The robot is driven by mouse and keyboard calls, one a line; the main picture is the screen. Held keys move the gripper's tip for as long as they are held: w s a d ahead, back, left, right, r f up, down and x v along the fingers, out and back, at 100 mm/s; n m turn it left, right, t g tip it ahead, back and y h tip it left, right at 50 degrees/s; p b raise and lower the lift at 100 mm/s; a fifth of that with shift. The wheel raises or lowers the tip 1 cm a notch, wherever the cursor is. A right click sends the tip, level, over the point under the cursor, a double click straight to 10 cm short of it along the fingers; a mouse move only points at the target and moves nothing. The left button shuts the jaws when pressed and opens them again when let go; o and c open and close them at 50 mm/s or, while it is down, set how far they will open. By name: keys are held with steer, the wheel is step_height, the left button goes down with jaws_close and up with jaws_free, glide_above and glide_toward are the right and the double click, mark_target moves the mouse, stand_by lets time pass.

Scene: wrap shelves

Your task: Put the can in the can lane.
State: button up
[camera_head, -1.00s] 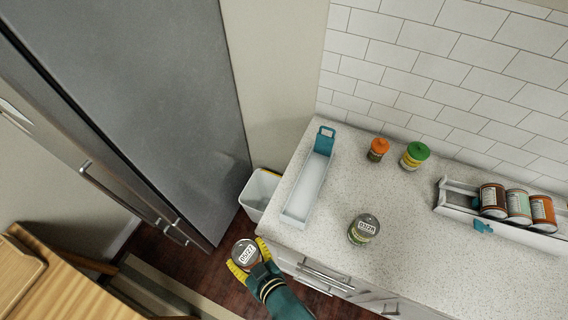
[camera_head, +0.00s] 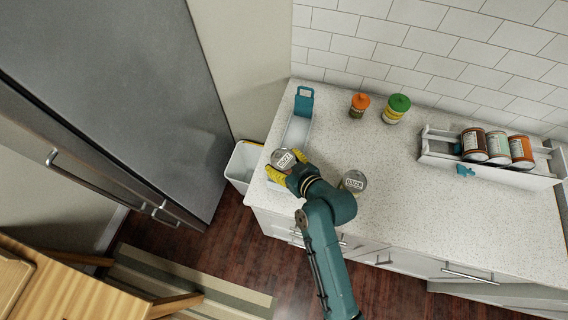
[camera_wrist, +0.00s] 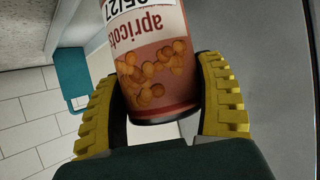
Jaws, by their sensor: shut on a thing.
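My gripper (camera_head: 287,170) is shut on a can (camera_head: 284,159), its yellow fingers on either side. The can's silver lid with a printed date faces the head camera. In the wrist view the can (camera_wrist: 152,68) has a red and white "apricots" label and sits between the fingers. In the head view it overlaps the narrow white lane with a teal end plate (camera_head: 304,101), hiding its near part; its height above it is unclear. A second white lane (camera_head: 489,172), at the right, holds several cans lying on their sides.
Another can (camera_head: 353,182) stands on the speckled counter, partly behind my arm. Jars with orange (camera_head: 360,104) and green (camera_head: 397,108) lids stand near the tiled wall. A white bin (camera_head: 243,163) is left of the counter. The counter's middle is clear.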

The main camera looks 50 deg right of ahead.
steer(key=shift+f, duration=1.4)
steer(key=shift+f, duration=0.2)
steer(key=o, duration=1.3)
steer(key=shift+c, duration=0.2)
